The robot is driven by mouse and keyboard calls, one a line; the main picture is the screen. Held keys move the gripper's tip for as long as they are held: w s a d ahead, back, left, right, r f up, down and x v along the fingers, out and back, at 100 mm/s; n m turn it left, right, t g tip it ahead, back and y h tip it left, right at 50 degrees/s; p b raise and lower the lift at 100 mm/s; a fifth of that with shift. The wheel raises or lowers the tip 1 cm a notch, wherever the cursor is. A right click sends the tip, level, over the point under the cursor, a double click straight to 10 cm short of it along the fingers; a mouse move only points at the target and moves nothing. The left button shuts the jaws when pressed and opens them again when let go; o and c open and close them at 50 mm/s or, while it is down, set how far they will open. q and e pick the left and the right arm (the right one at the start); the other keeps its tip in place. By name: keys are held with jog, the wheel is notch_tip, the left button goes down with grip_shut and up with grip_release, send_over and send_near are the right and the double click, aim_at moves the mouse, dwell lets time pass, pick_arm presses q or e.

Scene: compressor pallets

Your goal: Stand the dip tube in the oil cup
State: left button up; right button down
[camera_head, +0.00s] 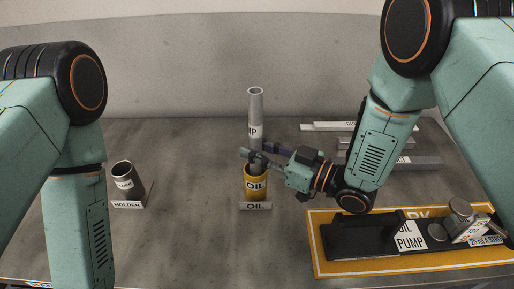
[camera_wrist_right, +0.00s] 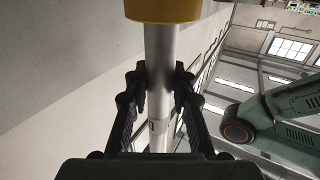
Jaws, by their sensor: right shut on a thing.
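The dip tube (camera_head: 255,108) is a grey pipe with a partly hidden label. It stands about upright over the yellow oil cup (camera_head: 249,190), which sits behind an OIL plate. My right gripper (camera_head: 256,153) is shut around the tube just above the cup's rim. In the right wrist view the tube (camera_wrist_right: 161,85) runs between my fingers (camera_wrist_right: 160,92) to the cup (camera_wrist_right: 163,10). The cup's wall hides its lower end, which appears to be within the mouth; how deep I cannot tell. My left arm hangs at the left, its gripper out of frame.
A dark cylindrical holder (camera_head: 123,175) with a HOLDER plate (camera_head: 127,204) stands at the left. A yellow-edged board (camera_head: 330,269) with an oil pump (camera_head: 375,240) lies at the front right. Grey bars (camera_head: 415,162) lie behind my right arm. The table between holder and cup is clear.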

jog(key=c, duration=1.1)
grip_release()
jog(key=shift+o, duration=0.2)
jog(key=v, duration=0.7)
jog(key=shift+s+d, duration=0.15)
